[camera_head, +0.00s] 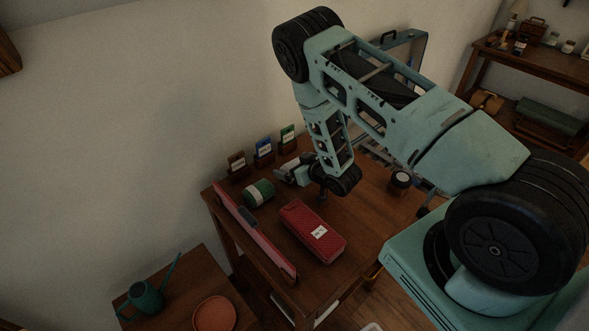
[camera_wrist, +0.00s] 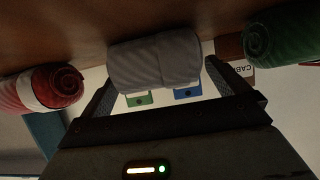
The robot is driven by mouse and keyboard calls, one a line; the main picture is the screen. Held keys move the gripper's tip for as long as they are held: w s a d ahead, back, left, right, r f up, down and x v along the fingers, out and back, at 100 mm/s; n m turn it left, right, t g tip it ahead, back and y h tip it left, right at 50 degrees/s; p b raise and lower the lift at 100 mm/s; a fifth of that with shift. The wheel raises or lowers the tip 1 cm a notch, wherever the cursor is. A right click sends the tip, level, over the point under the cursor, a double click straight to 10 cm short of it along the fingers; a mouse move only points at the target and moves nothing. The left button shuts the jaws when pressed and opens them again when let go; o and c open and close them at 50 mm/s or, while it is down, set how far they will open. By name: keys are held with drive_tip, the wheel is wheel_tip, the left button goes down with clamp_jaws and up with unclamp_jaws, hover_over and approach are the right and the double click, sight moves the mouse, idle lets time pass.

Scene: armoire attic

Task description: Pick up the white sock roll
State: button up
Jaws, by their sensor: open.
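The white sock roll (camera_wrist: 155,62) looks pale grey in the wrist view. It lies against the brown tabletop, which fills the top of that picture. My gripper (camera_wrist: 160,78) is open, with one finger at each side of the roll's near part. I cannot tell whether the fingers touch it. A red roll (camera_wrist: 42,88) with a white band is at the left and a green roll (camera_wrist: 282,37) at the right, both outside the fingers. In the head view my gripper (camera_head: 290,174) is low over the table, beside the green roll (camera_head: 258,193). The white roll cannot be made out there.
Small label holders in brown (camera_head: 236,164), blue (camera_head: 263,151) and green (camera_head: 287,138) stand along the table's wall side. A red case (camera_head: 313,232) lies on the near part, and a pinkish-red bar (camera_head: 255,232) runs along the left edge.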

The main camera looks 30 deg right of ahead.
drive_tip(key=c, duration=1.1)
drive_tip(key=shift+r, duration=0.15)
